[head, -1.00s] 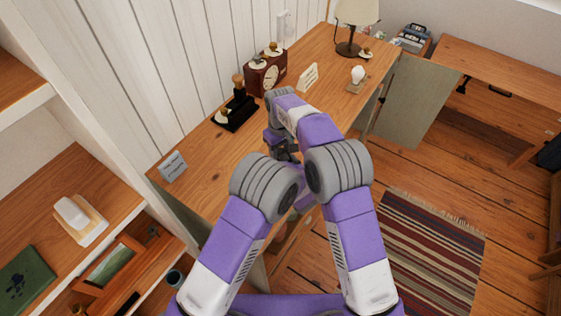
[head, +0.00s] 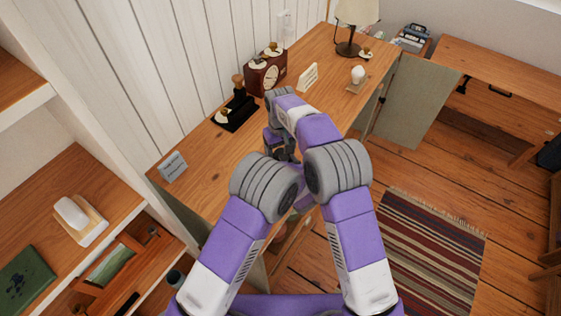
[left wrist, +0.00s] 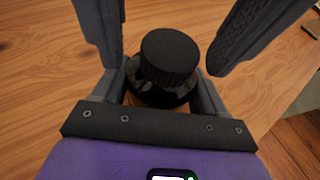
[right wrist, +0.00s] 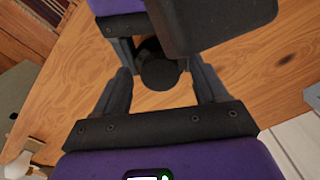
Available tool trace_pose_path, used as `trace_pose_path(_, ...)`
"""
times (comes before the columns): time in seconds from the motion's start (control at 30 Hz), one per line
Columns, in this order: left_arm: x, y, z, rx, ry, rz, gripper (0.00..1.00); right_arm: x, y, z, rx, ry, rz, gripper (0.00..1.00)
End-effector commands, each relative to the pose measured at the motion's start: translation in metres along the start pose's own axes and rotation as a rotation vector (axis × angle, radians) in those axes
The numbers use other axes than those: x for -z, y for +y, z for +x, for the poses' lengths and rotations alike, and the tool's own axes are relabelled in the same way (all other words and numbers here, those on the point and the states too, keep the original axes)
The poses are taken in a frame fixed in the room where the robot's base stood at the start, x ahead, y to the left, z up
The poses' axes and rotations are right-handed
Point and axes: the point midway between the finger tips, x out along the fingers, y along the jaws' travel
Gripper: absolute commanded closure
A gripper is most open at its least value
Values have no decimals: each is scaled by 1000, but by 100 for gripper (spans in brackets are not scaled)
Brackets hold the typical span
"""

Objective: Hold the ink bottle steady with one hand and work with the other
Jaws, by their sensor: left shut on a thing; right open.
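The ink bottle (left wrist: 165,68), dark and glossy with a ribbed black cap, stands upright on the wooden desk in the left wrist view. My left gripper (left wrist: 160,96) is shut on it, one finger on each side. In the head view my left gripper (head: 279,146) is partly seen at the desk's front edge, and my arms hide the bottle. The right wrist view shows the black cap (right wrist: 159,71) between the spread fingers of my right gripper (right wrist: 163,86), which is open. I cannot tell how far its fingers are from the cap.
A shelf unit (head: 115,190) rises at left.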

Motion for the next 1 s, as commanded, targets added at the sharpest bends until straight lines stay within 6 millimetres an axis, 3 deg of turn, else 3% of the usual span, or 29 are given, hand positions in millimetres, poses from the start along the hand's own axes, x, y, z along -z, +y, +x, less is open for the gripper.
trace_pose_path(0.17,0,0,0,0,-1,0,100,1,0,-11,0,3,0,28)
trace_pose_path(0.5,0,0,0,0,-1,0,100,1,0,-80,0,6,-1,28)
trace_pose_path(0.7,0,0,0,0,-1,0,100,1,0,-110,0,3,0,28)
trace_pose_path(1.0,0,0,0,0,-1,0,100,0,0,-120,0,-1,0,28)
